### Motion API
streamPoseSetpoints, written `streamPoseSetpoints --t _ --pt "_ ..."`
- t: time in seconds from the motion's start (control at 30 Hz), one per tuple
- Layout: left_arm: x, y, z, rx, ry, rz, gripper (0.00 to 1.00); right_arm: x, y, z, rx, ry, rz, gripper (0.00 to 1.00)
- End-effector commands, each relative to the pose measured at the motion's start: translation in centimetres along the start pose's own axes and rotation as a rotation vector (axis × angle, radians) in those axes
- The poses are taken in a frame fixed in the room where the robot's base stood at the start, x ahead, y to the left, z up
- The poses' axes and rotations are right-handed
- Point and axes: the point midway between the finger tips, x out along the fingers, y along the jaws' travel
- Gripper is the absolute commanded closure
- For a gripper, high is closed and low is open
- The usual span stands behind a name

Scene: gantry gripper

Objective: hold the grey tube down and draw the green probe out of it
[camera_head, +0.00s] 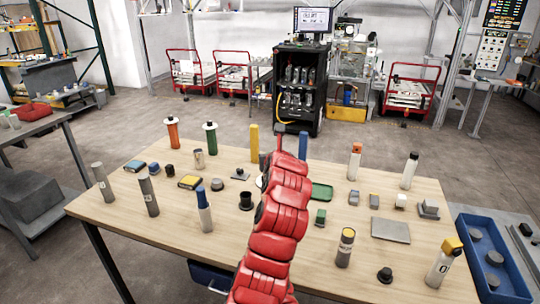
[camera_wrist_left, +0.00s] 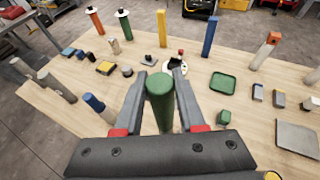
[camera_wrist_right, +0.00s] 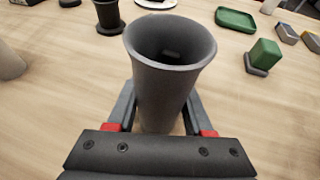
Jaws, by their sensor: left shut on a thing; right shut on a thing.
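The green probe (camera_wrist_left: 160,88) is a green cylinder with a rounded top, seen in the left wrist view. My left gripper (camera_wrist_left: 161,76) is shut on it, one finger on each side. The grey tube (camera_wrist_right: 162,85) stands in the right wrist view with its flared mouth open and no probe in the mouth. My right gripper (camera_wrist_right: 160,112) is shut around the tube below the rim. The probe's lower end is hidden by the left gripper. In the head view a red arm of mine covers the middle, and the tube and probe cannot be made out.
The wooden table (camera_head: 150,205) holds several upright cylinders. A blue post (camera_head: 303,146), a yellow post (camera_head: 254,143) and a green tray (camera_head: 321,191) stand beyond the arm. A black cup (camera_head: 245,200) is left of it. A blue bin (camera_head: 490,255) is at the right.

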Motion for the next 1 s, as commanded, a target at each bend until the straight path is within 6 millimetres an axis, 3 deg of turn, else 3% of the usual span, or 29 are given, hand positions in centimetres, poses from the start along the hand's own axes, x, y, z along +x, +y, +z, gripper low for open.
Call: streamPoseSetpoints --t 0.03,0.07,0.23,0.67,1.0 --pt "0.0 0.0 0.1 0.000 -0.001 0.000 1.00 0.0 0.0 0.0 0.000 0.000 0.000 1.00" --pt "0.0 0.0 0.1 0.000 -0.001 0.000 1.00 0.0 0.0 0.0 0.000 0.000 0.000 0.43" --pt "0.0 0.0 0.1 0.000 -0.001 0.000 1.00 0.0 0.0 0.0 0.000 0.000 0.000 0.14" --pt "0.0 0.0 0.0 0.000 -0.001 0.000 1.00 -0.3 0.0 0.2 0.000 -0.005 -0.002 0.14" --pt "0.0 0.0 0.0 0.000 -0.001 0.000 1.00 -3.3 0.0 -0.1 0.002 -0.001 0.002 0.14"
